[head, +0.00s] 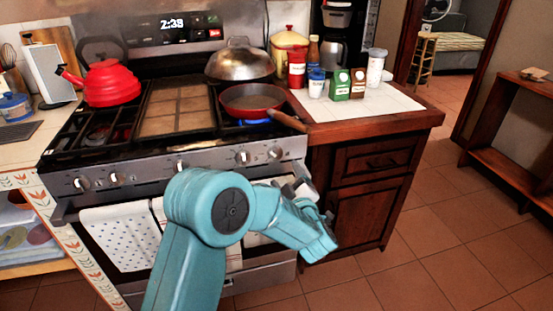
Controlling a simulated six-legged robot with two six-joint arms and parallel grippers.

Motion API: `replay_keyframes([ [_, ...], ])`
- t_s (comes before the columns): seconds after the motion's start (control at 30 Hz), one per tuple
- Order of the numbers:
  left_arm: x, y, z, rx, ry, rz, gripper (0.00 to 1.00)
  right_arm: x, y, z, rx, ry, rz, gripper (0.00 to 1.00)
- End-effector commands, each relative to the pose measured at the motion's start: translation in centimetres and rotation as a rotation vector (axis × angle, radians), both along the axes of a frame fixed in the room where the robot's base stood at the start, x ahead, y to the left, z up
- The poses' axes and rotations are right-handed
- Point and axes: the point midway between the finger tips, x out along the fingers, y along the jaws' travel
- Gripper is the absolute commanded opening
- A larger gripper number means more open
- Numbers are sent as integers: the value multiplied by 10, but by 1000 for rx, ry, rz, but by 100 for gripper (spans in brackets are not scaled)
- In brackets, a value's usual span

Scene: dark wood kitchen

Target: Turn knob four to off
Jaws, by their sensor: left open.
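The stove (160,160) has a row of several silver knobs along its front panel. The fourth knob from the left (242,157) is near the right end of the row, with one more knob (275,152) to its right. Its pointer angle is too small to read. A blue flame (256,122) burns under the red frying pan (252,99) at the right of the cooktop. My left gripper (322,232) is open, in front of the stove's right end, lower than the knobs and to their right, apart from them. My right gripper is out of view.
A red kettle (110,83) and a domed metal lid (240,60) sit on the cooktop. Towels (120,237) hang on the oven handle. The counter (375,103) holds jars; open tiled floor (430,230) lies right.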

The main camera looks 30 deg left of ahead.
Motion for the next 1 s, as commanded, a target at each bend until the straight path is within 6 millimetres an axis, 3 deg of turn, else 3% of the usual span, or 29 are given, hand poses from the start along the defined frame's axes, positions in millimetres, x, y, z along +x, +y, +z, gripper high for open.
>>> replay_keyframes([
  [0.2,31,46,-1,0,2,10,73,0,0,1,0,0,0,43],
  [0.4,54,72,-2,-1,2,8,73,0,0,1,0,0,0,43],
  [0.87,66,80,-1,0,2,0,73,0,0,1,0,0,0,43],
  [1.0,66,79,-1,0,3,1,27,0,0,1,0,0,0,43],
])
